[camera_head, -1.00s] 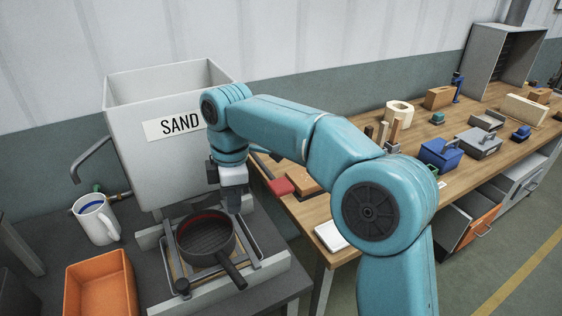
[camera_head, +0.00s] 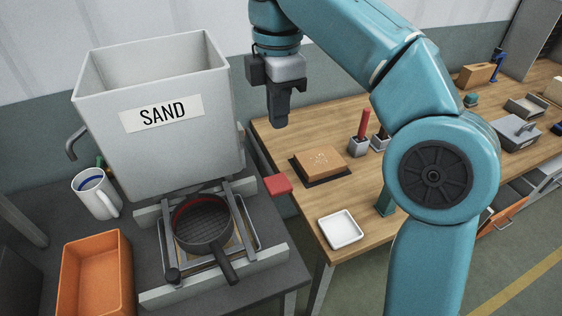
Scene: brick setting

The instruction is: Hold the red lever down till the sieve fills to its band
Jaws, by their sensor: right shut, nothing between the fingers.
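The red lever (camera_head: 278,185) sticks out to the right of the grey hopper labelled SAND (camera_head: 165,130). The sieve (camera_head: 203,222) is a dark round pan with a handle, set on a metal frame under the hopper. A red band runs around its inner wall. Its dark ridged floor shows, and I see no sand on it. My right gripper (camera_head: 280,122) is shut and empty, pointing down above and behind the red lever, apart from it. My left gripper is not in view.
An orange bin (camera_head: 96,275) and a white mug with a blue band (camera_head: 95,193) stand left of the sieve. On the wooden bench (camera_head: 285,150) are a sand-coloured block (camera_head: 319,164), a white tray (camera_head: 340,230) and small holders. My right arm spans the bench.

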